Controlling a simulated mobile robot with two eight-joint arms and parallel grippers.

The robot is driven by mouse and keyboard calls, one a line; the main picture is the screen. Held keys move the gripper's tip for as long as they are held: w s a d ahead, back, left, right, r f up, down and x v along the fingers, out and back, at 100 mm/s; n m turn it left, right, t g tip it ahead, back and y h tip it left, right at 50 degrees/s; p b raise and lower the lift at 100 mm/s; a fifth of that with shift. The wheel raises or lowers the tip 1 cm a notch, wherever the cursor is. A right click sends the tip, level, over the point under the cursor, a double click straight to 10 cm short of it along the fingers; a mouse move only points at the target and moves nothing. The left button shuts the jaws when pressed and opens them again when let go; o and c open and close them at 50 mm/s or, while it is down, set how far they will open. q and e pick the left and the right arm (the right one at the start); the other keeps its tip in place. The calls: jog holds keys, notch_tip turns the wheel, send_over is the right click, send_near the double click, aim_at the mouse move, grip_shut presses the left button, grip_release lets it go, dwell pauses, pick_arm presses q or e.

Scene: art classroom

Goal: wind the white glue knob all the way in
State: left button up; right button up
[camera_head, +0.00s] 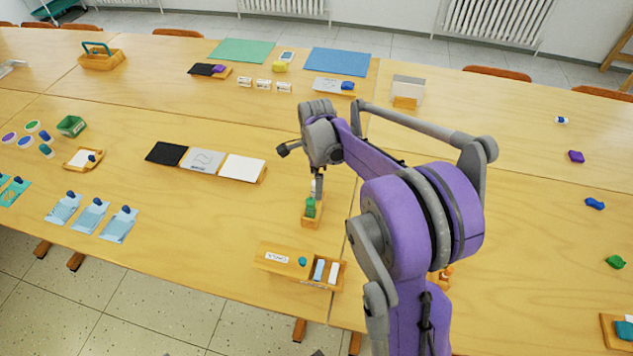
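A small wooden stand (311,222) holds a green object (310,206), with a small whitish part just above it near the gripper tip. I cannot tell whether this whitish part is the glue knob or part of the gripper. My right arm reaches in from the lower right, and its gripper (318,186) points down at the top of the green object. It is too small and partly hidden to tell whether the fingers are closed or touching. My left gripper is not in view.
A wooden box (273,258) with a blue and a white stick lies in front of the stand. Black, grey and white panels (242,168) lie to its left. An orange item (446,272) is partly hidden behind my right arm.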

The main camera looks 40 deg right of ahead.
jog(key=m, duration=0.5)
jog(key=shift+b, duration=0.3)
jog(key=m, duration=0.6)
jog(key=shift+m, duration=0.3)
jog(key=shift+b, duration=0.3)
jog(key=c, duration=1.4)
jog(key=shift+c, duration=0.2)
